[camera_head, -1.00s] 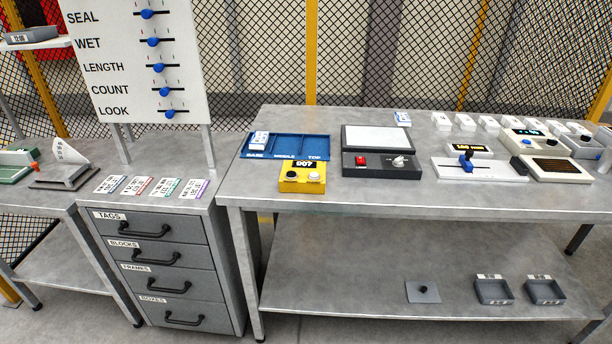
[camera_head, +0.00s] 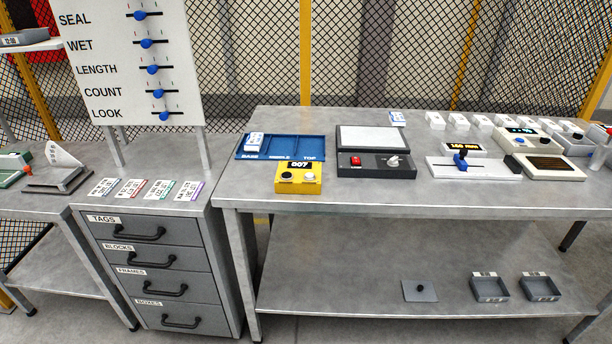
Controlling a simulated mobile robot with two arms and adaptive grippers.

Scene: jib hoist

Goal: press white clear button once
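A yellow counter box (camera_head: 298,179) stands near the front edge of the right-hand table, with a display on its top face reading what looks like 007. On its front are a dark button (camera_head: 287,177) at the left and a white button (camera_head: 310,178) at the right. No label on the white button can be read. Neither of my grippers shows in the head view.
A blue tray (camera_head: 310,148) marked BASE, MIDDLE, TOP lies behind the counter. Right of it is a dark box with a red switch (camera_head: 356,160). A slider device (camera_head: 472,167) stands further right. A drawer cabinet (camera_head: 157,270) and slider board (camera_head: 130,65) are left.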

